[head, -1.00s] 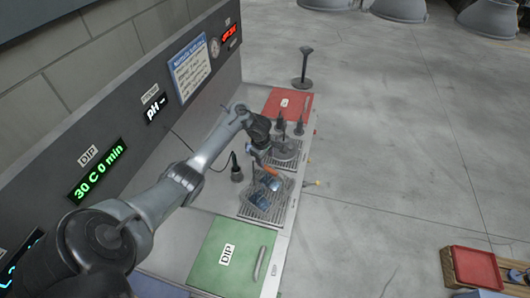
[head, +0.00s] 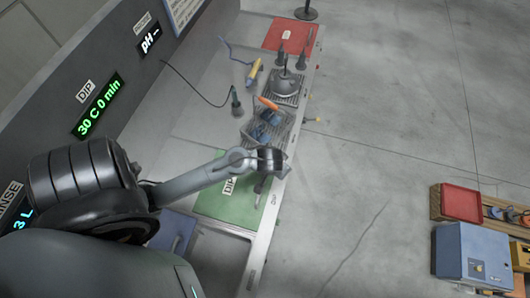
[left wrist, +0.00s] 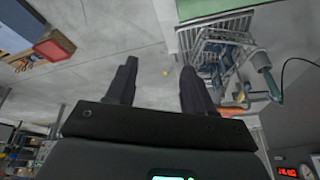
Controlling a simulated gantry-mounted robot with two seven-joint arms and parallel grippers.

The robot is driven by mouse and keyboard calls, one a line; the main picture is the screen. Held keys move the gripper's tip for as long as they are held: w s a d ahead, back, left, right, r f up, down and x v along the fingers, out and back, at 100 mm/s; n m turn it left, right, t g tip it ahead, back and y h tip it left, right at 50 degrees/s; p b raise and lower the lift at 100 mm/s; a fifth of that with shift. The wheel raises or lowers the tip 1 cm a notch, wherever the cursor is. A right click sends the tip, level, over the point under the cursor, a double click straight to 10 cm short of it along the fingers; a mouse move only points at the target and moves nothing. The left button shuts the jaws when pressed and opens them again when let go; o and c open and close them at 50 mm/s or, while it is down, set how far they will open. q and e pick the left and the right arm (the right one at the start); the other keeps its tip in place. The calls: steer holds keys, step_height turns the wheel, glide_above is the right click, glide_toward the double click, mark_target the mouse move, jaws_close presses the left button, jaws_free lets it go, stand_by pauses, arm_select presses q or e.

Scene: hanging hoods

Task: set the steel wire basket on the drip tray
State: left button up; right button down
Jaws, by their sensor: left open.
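The steel wire basket (head: 262,128) has an orange grip and blue items in it. It sits over a slatted grey drip tray (head: 284,137) on the bench; I cannot tell whether it lies flat. The left wrist view shows the basket (left wrist: 222,50) to the right of my fingers, apart from them. My left gripper (head: 270,165) is over the near end of the slatted tray, beside the green lid. Its two fingers (left wrist: 159,85) are apart with nothing between them. My right gripper is not in view.
A green DIP lid (head: 232,206) lies on the near side and a red lid (head: 290,34) at the far end. A grey dome (head: 284,82) sits on another slatted grate. A corded probe (head: 236,102) stands left of the basket. Open floor lies right of the bench.

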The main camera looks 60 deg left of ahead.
arm_select(q)
steer(key=s+d+r+m+h, duration=0.2)
steer(key=s+d+r+m, duration=0.3)
steer(key=s, duration=0.5)
steer(key=d+r, duration=0.2)
steer(key=d, duration=0.1)
steer(key=shift+r, duration=0.15)
stand_by(0.6)
